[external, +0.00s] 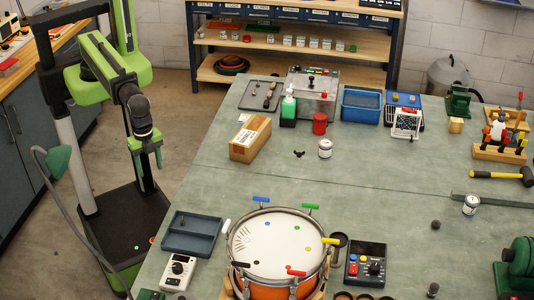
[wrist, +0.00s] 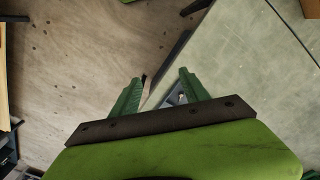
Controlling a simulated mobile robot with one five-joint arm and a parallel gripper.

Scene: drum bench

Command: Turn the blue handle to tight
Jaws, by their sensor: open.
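A drum (external: 275,250) with an orange shell and a white head stands near the front edge of the bench. Coloured T-handles sit around its rim. The blue handle (external: 261,199) is at the rim's far side, left of the green handle (external: 310,206). A yellow handle (external: 331,241) is at the right, and a red handle (external: 296,272) and a black handle (external: 240,264) are at the near side. My gripper (external: 146,184) hangs beyond the bench's left edge, well away from the drum.
A blue-grey tray (external: 190,234) and a white meter (external: 178,272) lie left of the drum. A black control box (external: 366,263) stands at its right. A cardboard box (external: 250,138) is farther back. The bench between box and drum is mostly clear.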

